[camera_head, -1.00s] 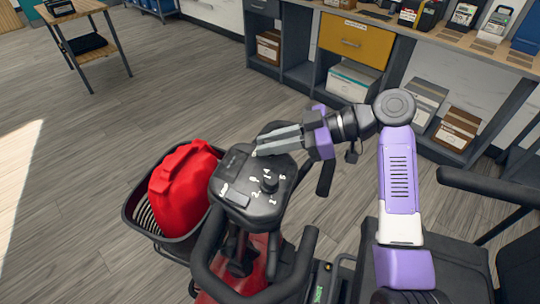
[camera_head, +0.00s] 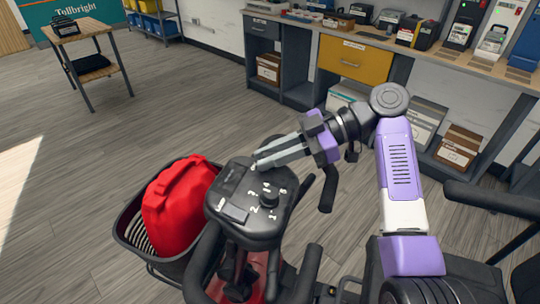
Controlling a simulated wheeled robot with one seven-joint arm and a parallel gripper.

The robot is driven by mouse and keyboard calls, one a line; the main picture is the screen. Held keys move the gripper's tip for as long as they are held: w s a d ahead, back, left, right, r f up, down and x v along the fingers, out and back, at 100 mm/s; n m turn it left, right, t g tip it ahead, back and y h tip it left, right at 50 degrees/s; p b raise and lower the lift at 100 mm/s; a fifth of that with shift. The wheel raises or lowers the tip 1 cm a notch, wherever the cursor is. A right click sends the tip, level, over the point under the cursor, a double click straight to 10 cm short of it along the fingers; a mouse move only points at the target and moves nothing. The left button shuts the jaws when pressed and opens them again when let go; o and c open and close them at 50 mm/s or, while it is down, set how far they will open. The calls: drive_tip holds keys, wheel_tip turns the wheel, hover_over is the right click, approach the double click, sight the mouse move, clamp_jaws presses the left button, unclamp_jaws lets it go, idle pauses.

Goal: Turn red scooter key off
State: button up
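The red scooter (camera_head: 258,264) stands in front of me, with its black control console (camera_head: 232,222) on top of the handlebar column. A round black knob (camera_head: 269,195) with white numbers around it sits on the console. My gripper (camera_head: 256,161) reaches in from the right, with its fingertips above the far edge of the console. Its two grey fingers lie close together, and any gap or held thing between the tips is too small to make out. The key is not clearly visible and may be hidden by the fingers.
A black basket (camera_head: 128,228) holding a red bag (camera_head: 178,203) is on the scooter's left. A workbench (camera_head: 455,62) with a yellow drawer (camera_head: 352,60) runs along the back right. A small wooden table (camera_head: 75,38) stands at the back left. The floor between is clear.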

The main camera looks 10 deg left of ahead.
drive_tip(key=o, duration=0.4)
drive_tip(key=shift+c, duration=0.2)
drive_tip(key=v, duration=0.7)
drive_tip(key=shift+d, duration=0.35)
drive_tip(key=shift+w+r, duration=0.1)
drive_tip(key=shift+r, duration=0.05)
